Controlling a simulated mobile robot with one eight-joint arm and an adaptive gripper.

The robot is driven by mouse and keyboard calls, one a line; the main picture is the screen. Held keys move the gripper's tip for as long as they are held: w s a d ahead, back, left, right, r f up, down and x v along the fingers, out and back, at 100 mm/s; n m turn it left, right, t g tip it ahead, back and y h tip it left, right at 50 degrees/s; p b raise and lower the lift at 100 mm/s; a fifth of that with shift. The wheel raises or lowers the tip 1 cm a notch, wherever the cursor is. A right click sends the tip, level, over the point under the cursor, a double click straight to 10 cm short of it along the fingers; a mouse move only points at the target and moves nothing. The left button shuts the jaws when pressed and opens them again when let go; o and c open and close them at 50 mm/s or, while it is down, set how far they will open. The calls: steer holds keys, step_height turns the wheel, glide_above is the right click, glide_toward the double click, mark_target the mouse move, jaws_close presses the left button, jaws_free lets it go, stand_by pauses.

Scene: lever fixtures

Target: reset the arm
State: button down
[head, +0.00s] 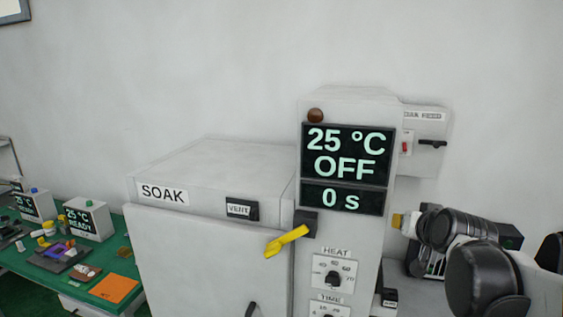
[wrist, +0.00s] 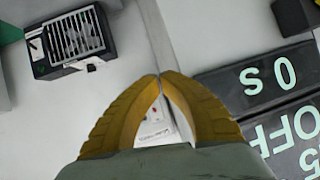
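My arm reaches in from the right in the head view. My gripper (head: 398,221) is just right of the control column, its yellow fingertips level with the lower part of the display. In the wrist view my gripper (wrist: 160,76) has its two yellow fingertips together, with nothing seen between them. It is apart from the yellow lever (head: 286,241), which sticks out down and left from a dark mount left of the column.
The SOAK chamber (head: 205,230) stands left of the column, whose display (head: 345,168) reads 25 °C, OFF, 0 s. A HEAT knob (head: 333,278) is below. A wall box (head: 425,145) has a black handle. A green bench (head: 125,268) holds small items. A grilled box (wrist: 75,42) shows in the wrist view.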

steer(key=s+a+f+n+g+b, duration=0.1)
steer(key=s+a+f+b, duration=0.2)
steer(key=s+f, duration=0.5)
steer(key=s+a+f+n+g+b, duration=0.1)
steer(key=s+a+f+b, duration=0.3)
steer(key=s+f, duration=0.4)
steer(key=s+a+f+n+g+y+b, duration=0.1)
steer(key=s+a+f+g+b, duration=0.2)
steer(key=s+f+b, duration=0.3)
step_height(320, 180, down, 3)
steer(key=s, duration=0.2)
steer(key=shift+s+a, duration=0.2)
steer(key=shift+s, duration=0.15)
steer(key=shift+r, duration=0.15)
